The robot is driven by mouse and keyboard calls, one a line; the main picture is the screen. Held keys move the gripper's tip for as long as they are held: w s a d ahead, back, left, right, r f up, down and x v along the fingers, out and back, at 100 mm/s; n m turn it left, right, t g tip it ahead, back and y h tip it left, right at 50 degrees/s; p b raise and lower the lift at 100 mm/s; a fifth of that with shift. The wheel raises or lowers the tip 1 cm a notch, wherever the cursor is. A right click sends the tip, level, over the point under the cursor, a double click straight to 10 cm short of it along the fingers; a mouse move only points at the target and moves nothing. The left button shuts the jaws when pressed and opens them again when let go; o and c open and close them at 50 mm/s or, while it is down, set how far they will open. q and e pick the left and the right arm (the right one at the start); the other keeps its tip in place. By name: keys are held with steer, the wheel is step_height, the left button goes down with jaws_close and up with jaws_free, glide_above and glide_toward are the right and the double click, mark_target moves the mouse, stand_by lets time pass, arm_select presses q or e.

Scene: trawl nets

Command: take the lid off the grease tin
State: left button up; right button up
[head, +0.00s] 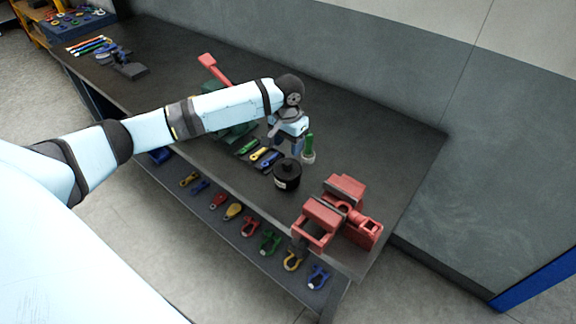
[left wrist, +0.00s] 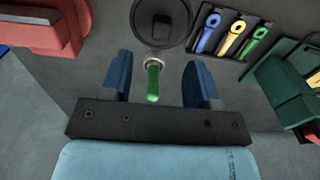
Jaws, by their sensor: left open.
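The grease tin (head: 286,181) is a black round tin with a pale label, standing upright on the workbench. Its black lid (head: 287,165) sits on top with a small raised knob. In the left wrist view the lid (left wrist: 174,14) is at the top edge, partly cut off. My left gripper (head: 284,144) is open above the bench, just behind the tin. In the left wrist view its two blue fingers (left wrist: 158,80) are apart, with the tin ahead of them. A green-handled tool (left wrist: 153,84) shows between the fingers; I cannot tell its height relative to them. My right gripper is not in view.
A red vise (head: 335,212) stands to the right. A tray with blue, yellow and green tools (head: 259,155) lies left of the tin. Coloured shackles (head: 233,211) lie on a lower shelf. The bench's right back is clear.

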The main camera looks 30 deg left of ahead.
mark_target(288, 162)
arm_select(q)
steer(key=f, duration=0.5)
steer(key=f+p, duration=0.1)
steer(key=f, duration=0.1)
steer(key=shift+w+a+f, duration=0.1)
steer(key=shift+w+f, duration=0.2)
steer(key=shift+f, duration=0.05)
steer(key=c, duration=1)
